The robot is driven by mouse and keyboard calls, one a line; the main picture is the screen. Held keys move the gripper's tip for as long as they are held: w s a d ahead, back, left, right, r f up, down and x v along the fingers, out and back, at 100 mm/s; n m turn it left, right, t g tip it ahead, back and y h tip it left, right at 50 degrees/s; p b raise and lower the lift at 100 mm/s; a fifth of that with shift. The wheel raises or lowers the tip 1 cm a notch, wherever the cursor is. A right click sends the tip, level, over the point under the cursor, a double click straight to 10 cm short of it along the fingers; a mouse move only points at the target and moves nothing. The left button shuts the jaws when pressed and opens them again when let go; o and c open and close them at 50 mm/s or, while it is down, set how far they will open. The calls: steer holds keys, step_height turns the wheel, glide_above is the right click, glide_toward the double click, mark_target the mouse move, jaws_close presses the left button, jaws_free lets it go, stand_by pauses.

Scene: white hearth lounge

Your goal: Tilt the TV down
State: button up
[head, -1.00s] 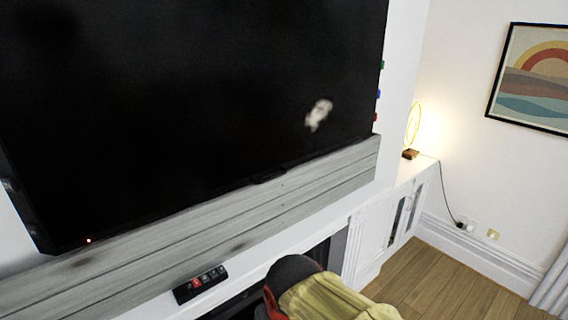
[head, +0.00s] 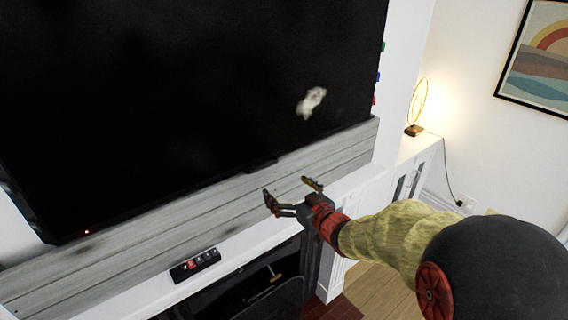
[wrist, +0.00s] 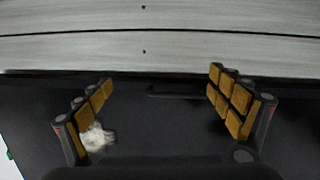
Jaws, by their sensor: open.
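The TV (head: 150,90) is a large black screen on the wall, filling the upper left of the head view. A small dark tab (head: 260,165) sits on its lower edge. My gripper (head: 288,188) is open and empty, with its fingers pointing toward the lower edge near that tab. In the wrist view the black TV (wrist: 165,130) lies below grey boards, and the open fingers (wrist: 160,78) stand on either side of the tab (wrist: 180,91). I cannot tell whether any finger touches the TV.
Grey wooden boards (head: 140,228) run behind and below the TV. A white mantel (head: 240,248) with a black strip of switches (head: 195,264) is beneath, above a dark fireplace (head: 250,295). A lit lamp (head: 414,130) stands on the white cabinet (head: 426,146) at right.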

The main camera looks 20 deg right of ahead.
mark_target(265, 167)
steer(key=w+a+r, duration=0.1)
steer(key=w, duration=0.1)
steer(key=w+a+r+t+y, duration=0.1)
steer(key=w+a+r, duration=0.1)
steer(key=w+a+r+y, duration=0.1)
steer(key=w+a, duration=0.1)
steer(key=w, duration=0.1)
steer(key=shift+w+r+p, duration=0.1)
steer(key=shift+r+p, duration=0.05)
steer(key=shift+p, duration=0.15)
steer(key=c, duration=0.3)
steer(key=c, duration=1.1)
